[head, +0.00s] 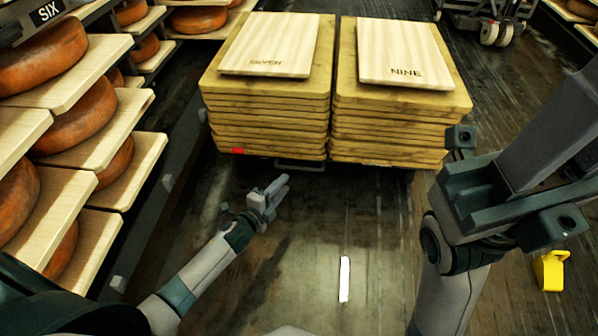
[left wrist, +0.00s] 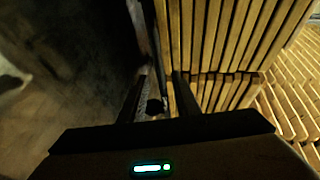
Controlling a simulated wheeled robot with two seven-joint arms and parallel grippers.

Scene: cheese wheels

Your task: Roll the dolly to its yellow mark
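The dolly is loaded with two side-by-side stacks of wooden boards; its low front bar (head: 300,166) shows under them. The top boards read SEVEN (head: 270,45) and NINE (head: 405,52). My left gripper (head: 281,185) is low in front of the left stack, its fingers a little apart. In the left wrist view its fingers (left wrist: 158,75) show a gap, with a small dark round thing between or beyond them; I cannot tell whether they touch the bar. My right gripper (head: 560,120) is large and close at the right; its finger state is unclear. I see no clear yellow floor mark.
Shelves with orange cheese wheels (head: 75,115) run along the left, under a SIX sign (head: 47,12). A white stripe (head: 344,279) lies on the dark floor, and a small yellow object (head: 551,270) stands at the right. A wheeled cart (head: 490,22) is at the back.

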